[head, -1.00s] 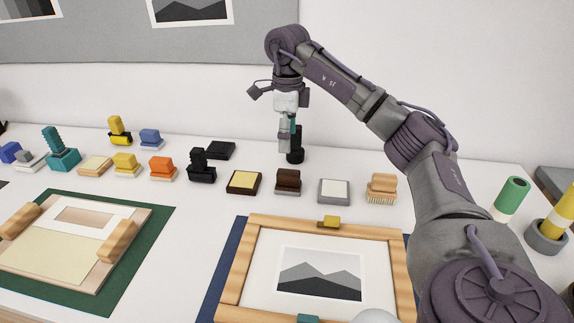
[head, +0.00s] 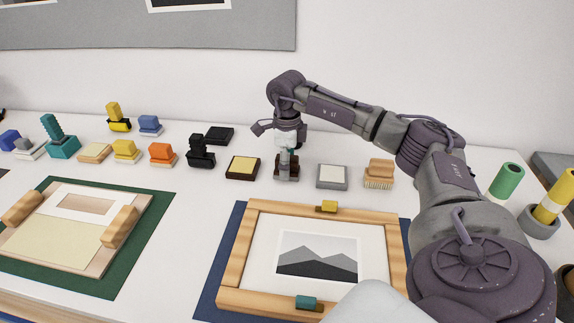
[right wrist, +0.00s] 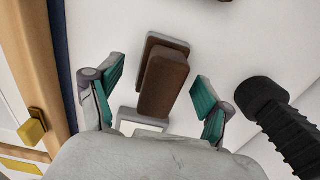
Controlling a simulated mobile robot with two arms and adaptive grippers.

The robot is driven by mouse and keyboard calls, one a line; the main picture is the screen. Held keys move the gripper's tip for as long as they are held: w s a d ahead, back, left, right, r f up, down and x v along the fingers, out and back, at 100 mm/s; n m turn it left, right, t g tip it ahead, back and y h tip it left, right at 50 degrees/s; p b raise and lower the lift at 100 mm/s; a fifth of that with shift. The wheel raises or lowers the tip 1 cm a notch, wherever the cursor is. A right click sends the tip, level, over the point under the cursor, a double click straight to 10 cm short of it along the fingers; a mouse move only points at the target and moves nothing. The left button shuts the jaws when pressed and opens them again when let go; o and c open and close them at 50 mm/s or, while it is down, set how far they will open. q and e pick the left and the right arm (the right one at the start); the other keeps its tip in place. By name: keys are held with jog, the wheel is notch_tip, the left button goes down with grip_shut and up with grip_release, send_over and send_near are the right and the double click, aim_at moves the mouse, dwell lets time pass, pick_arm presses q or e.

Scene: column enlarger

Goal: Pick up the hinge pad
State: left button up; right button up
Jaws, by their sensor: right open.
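A dark brown block on a grey base, which I take as the hinge pad (head: 287,174), stands in the front row of small items behind the wooden frame. No label confirms its name. My right gripper (head: 287,158) points down over it and hides part of it in the head view. In the right wrist view the brown block (right wrist: 163,82) lies between the two teal fingers of the open right gripper (right wrist: 158,75), with a gap on each side. I cannot tell how high the fingertips are above the table. My left gripper is not in view.
A grey pad with a pale top (head: 332,176) is close on the right, a yellow-topped dark pad (head: 243,167) on the left. A ribbed black object (right wrist: 285,115) stands near the right finger. The wooden frame (head: 237,247) lies in front.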

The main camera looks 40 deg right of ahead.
jog(key=shift+f, duration=0.55)
jog(key=c, duration=1.3)
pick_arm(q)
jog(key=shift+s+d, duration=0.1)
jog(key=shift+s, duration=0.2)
pick_arm(e)
jog(key=shift+r, duration=0.1)
jog(key=shift+r, duration=0.4)
jog(key=r, duration=0.1)
jog(key=r+b, duration=0.1)
jog(key=r, duration=0.1)
jog(key=shift+s+r, duration=0.3)
jog(key=shift+s, duration=0.05)
pick_arm(q)
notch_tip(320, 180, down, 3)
jog(key=shift+b, duration=1)
pick_arm(e)
jog(key=s+r, duration=0.2)
jog(key=s, duration=0.1)
jog(key=s+a+r, duration=0.1)
jog(key=s+r, duration=0.1)
jog(key=s, duration=0.2)
jog(key=s+a+r, duration=0.1)
jog(key=s+r, duration=0.1)
jog(key=s, duration=0.1)
jog(key=shift+s+a+r, duration=0.25)
jog(key=shift+s+r, duration=0.05)
jog(key=shift+s, duration=0.05)
